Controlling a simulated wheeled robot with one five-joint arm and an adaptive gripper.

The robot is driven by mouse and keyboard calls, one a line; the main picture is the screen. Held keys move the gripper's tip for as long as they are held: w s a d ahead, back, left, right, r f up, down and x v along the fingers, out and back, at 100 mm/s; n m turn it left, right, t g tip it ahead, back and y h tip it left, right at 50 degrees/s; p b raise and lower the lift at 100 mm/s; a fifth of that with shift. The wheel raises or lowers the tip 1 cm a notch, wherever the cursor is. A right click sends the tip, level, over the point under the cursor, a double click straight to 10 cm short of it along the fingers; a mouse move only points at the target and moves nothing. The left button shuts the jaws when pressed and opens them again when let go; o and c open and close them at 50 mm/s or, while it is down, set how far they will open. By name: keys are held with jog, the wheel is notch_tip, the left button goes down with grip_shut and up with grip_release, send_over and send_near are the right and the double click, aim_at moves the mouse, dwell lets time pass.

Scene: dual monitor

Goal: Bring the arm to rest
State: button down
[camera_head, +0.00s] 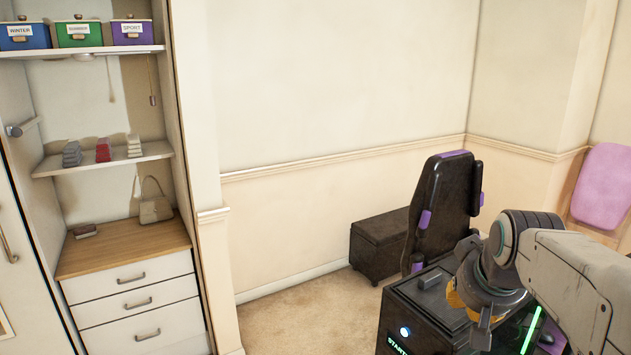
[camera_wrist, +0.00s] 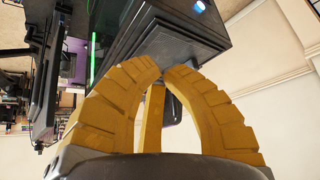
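My arm (camera_head: 575,270) reaches in from the right edge of the head view, bent, with its wrist over a black box-like unit (camera_head: 425,310). In the head view only a bit of yellow shows below the wrist, and the fingertips are hidden. The black unit also shows behind the fingers in the wrist view (camera_wrist: 165,30); I cannot tell whether they touch it.
A black chair (camera_head: 445,205) with purple parts stands behind the unit. A dark storage box (camera_head: 380,245) sits by the wall. A shelf cabinet with drawers (camera_head: 135,300) stands at left. The carpet (camera_head: 300,315) between cabinet and unit is clear.

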jog(key=s+a+f, duration=0.2)
jog(key=s+f, duration=0.1)
jog(key=s, duration=0.4)
jog(key=s+a+f+n+g+y+b, duration=0.1)
jog(key=s+a+f, duration=0.2)
jog(key=s, duration=0.4)
jog(key=s+a+f+n, duration=0.1)
jog(key=s+a+f, duration=0.2)
jog(key=s, duration=0.4)
jog(key=shift+f+g+b, duration=0.3)
jog(key=shift+f+b, duration=0.05)
jog(key=shift+f, duration=0.45)
